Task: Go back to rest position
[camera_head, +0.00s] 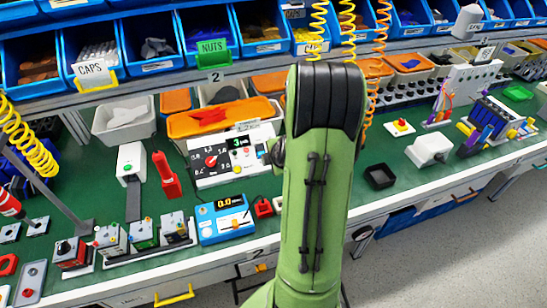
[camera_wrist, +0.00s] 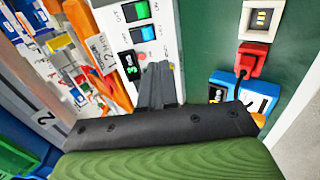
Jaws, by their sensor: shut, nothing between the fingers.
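My gripper (camera_wrist: 157,82) shows in the wrist view with its dark fingers together and nothing between them. The fingers overlap a white switch panel (camera_wrist: 148,14) in that view; I cannot tell whether they touch it. The head view shows this panel (camera_head: 225,174) with a red rotary knob (camera_head: 211,160) on a black dial and a display reading 3 in green. In the wrist view the knob is not visible. My green arm stands upright in the middle of the head view, right of the panel, and hides most of the gripper there.
An orange tray (camera_head: 188,127) lies behind the panel. A blue meter (camera_head: 222,226) and a red plug-like piece (camera_head: 263,208) stand in front. Shelves of blue bins (camera_head: 150,66) run above. A black box (camera_head: 380,177) lies right of my arm, with bare green bench around it.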

